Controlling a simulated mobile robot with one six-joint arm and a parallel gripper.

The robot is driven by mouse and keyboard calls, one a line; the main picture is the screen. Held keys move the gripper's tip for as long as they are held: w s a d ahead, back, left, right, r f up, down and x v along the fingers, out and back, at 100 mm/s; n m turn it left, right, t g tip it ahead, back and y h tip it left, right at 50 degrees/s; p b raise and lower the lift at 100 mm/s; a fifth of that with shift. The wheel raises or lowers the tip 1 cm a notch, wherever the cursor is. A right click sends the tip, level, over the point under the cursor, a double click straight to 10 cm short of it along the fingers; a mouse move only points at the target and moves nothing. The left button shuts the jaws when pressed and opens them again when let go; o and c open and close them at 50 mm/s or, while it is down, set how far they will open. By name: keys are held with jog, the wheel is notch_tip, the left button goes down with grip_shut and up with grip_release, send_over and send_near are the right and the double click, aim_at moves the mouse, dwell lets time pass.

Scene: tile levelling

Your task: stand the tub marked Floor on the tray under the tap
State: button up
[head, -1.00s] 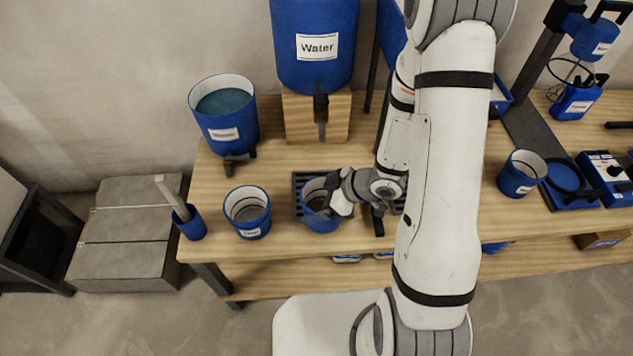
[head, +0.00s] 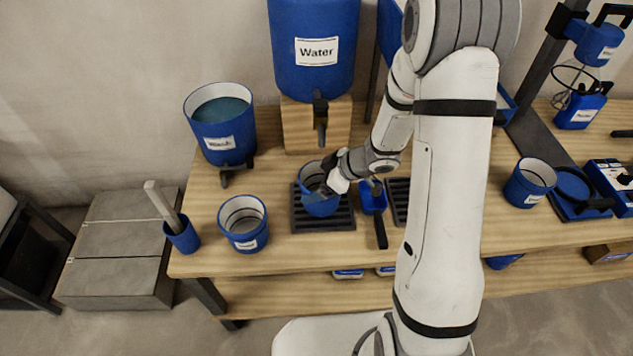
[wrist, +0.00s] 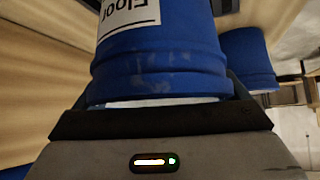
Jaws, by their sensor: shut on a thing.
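My gripper (head: 333,182) is shut on the rim of the blue tub marked Floor (head: 319,206). The word Floor shows on the tub's white label in the wrist view (wrist: 160,60), where the tub fills the space between the fingers. In the head view the tub is over the dark slatted tray (head: 322,227) below the tap (head: 320,108) of the blue Water tank (head: 316,45). I cannot tell whether the tub's base touches the tray.
Left of the tray stands another blue tub (head: 243,224), with the Wash bucket (head: 221,122) behind it. A blue holder with a stick (head: 181,233) is at the left edge. Right of the tray are a blue scoop-like tool (head: 373,198) and a second slatted tray (head: 398,200).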

jog(key=shift+f, duration=0.25)
jog(key=shift+f, duration=0.15)
jog(key=o, duration=0.7)
jog(key=shift+o, duration=0.2)
